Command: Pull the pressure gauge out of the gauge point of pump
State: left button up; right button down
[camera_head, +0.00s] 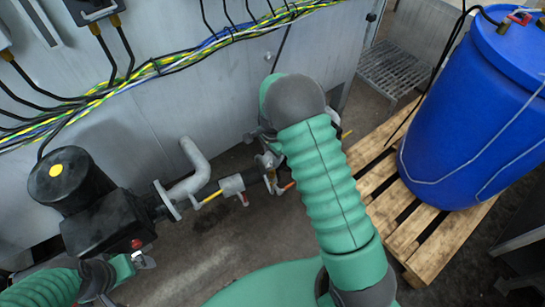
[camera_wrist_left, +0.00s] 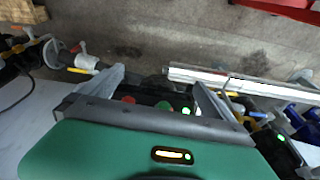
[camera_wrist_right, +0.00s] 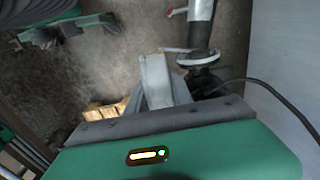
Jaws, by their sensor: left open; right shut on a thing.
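The pump (camera_head: 95,205) is at the left in the head view, with a black motor and a grey pipe (camera_head: 190,170) running right. My right gripper (camera_head: 268,160) is at the far end of this pipework, partly covered by my own arm. In the right wrist view its fingers (camera_wrist_right: 160,82) are shut, close beside a pipe flange (camera_wrist_right: 200,57). The pressure gauge between them cannot be made out clearly; whether it still sits in the gauge point is hidden. My left gripper (camera_head: 135,262) is open and empty by the pump's lower side; its spread fingers show in the left wrist view (camera_wrist_left: 150,92).
A blue drum (camera_head: 470,110) stands on a wooden pallet (camera_head: 405,220) at the right. Cables (camera_head: 150,70) run along the grey cabinet wall (camera_head: 200,110) behind the pump. A valve with a red handle (camera_head: 233,186) sits on the pipe. Floor (camera_head: 220,250) is bare in front.

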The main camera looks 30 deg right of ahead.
jog(key=shift+r+p, duration=4.05)
jog(key=shift+r, duration=0.35)
jog(key=shift+f, duration=0.1)
